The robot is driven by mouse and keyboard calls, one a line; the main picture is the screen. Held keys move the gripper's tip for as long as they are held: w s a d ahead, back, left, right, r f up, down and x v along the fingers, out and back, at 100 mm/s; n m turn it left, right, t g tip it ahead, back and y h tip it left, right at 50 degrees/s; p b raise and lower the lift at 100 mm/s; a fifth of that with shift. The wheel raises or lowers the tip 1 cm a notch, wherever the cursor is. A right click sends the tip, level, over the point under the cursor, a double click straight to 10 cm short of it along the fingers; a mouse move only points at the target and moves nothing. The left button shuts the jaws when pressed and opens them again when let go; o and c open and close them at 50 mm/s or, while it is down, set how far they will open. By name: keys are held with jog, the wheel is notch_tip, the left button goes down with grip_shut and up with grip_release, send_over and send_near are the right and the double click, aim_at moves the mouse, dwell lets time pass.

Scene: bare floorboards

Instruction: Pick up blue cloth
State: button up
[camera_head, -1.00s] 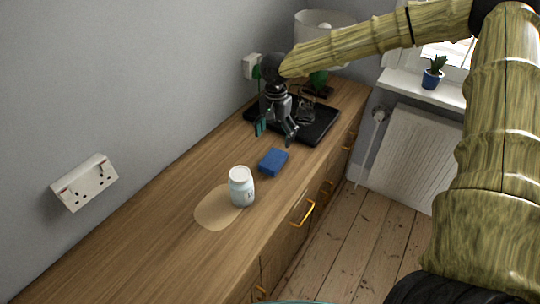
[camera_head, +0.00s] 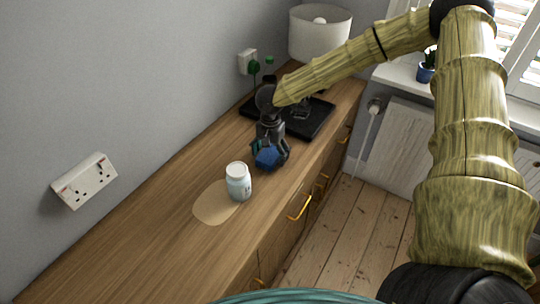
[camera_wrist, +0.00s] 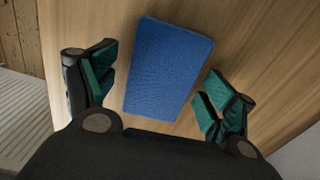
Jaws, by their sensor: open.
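The blue cloth (camera_head: 267,157) is a small folded block on the wooden counter, just behind the white jar. In the wrist view the blue cloth (camera_wrist: 166,68) lies flat between the two green-padded fingers, with bare wood showing on both sides of it. My gripper (camera_head: 270,155) is open and points down over the cloth. In the wrist view my gripper (camera_wrist: 155,92) has its fingers apart, one on either side of the cloth. The head view does not show clearly whether the fingers touch the counter.
A white jar (camera_head: 238,183) stands close in front of the cloth, beside a tan round patch (camera_head: 214,203) on the counter (camera_head: 150,235). A black tray (camera_head: 312,117) and a white lamp (camera_head: 319,35) are at the back. The counter's front left is clear.

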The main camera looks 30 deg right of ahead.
aim_at(270, 155)
jog(key=c, duration=1.1)
jog(key=shift+r, duration=0.6)
jog(key=shift+s+a+r+b, duration=0.1)
jog(key=shift+s+r+b, duration=0.1)
jog(key=shift+r+b, duration=0.25)
jog(key=shift+s+a+r+b, duration=0.1)
jog(key=shift+s+r+b, duration=0.1)
jog(key=shift+r, duration=0.45)
jog(key=s+a, duration=0.2)
jog(key=s, duration=0.2)
jog(key=s+a+r+b, duration=0.1)
jog(key=s, duration=0.4)
jog(key=s+a+b, duration=0.1)
jog(key=s+a, duration=0.1)
jog(key=s, duration=0.3)
jog(key=shift+a+r, duration=0.3)
jog(key=shift+a, duration=0.05)
